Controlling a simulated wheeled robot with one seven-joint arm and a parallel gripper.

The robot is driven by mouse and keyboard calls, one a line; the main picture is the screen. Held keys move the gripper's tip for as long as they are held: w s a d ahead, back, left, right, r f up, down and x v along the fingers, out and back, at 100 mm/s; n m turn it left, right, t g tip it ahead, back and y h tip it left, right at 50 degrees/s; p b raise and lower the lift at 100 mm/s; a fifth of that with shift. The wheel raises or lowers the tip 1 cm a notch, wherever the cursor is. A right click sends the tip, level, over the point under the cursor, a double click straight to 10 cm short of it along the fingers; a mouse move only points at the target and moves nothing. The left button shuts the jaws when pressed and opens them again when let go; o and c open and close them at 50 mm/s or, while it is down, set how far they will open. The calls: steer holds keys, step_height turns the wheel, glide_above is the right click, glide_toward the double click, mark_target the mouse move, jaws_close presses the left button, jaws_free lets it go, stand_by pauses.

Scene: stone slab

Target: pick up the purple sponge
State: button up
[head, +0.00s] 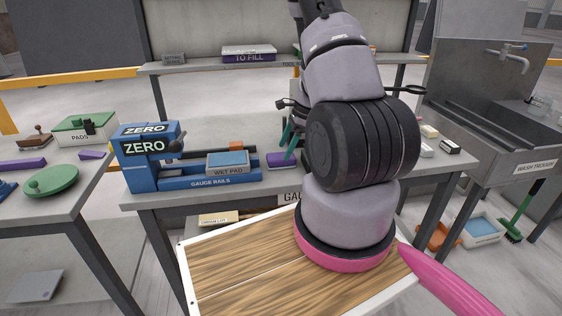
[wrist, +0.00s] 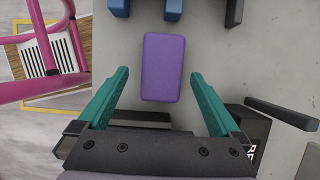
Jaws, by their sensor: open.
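The purple sponge (wrist: 163,67) is a rounded block lying flat on the grey stone slab (wrist: 257,50) in the wrist view. In the head view the sponge (head: 280,160) shows just right of the blue gauge rails, close below the teal fingers. My gripper (wrist: 160,74) is open, with one teal finger on each side of the sponge in the wrist view. Gaps show between both fingers and its sides. Its near end faces the gripper's palm. In the head view my gripper (head: 291,140) is mostly hidden behind my arm. Its height above the slab is hard to tell.
A blue gauge fixture (head: 150,160) and a wet pad tray (head: 228,164) stand left of the sponge. A dark block (wrist: 250,130) and a dark bar (wrist: 282,112) lie right of the right finger. A shelf (head: 270,66) runs behind.

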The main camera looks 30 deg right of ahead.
mark_target(281, 155)
steer(key=x, duration=0.4)
steer(key=shift+w+a+f, duration=0.1)
steer(key=shift+w+f, duration=0.15)
steer(key=shift+f, duration=0.15)
steer(key=shift+f, duration=0.2)
steer(key=c, duration=1.4)
step_height(281, 155, up, 10)
steer(key=shift+r, duration=0.2)
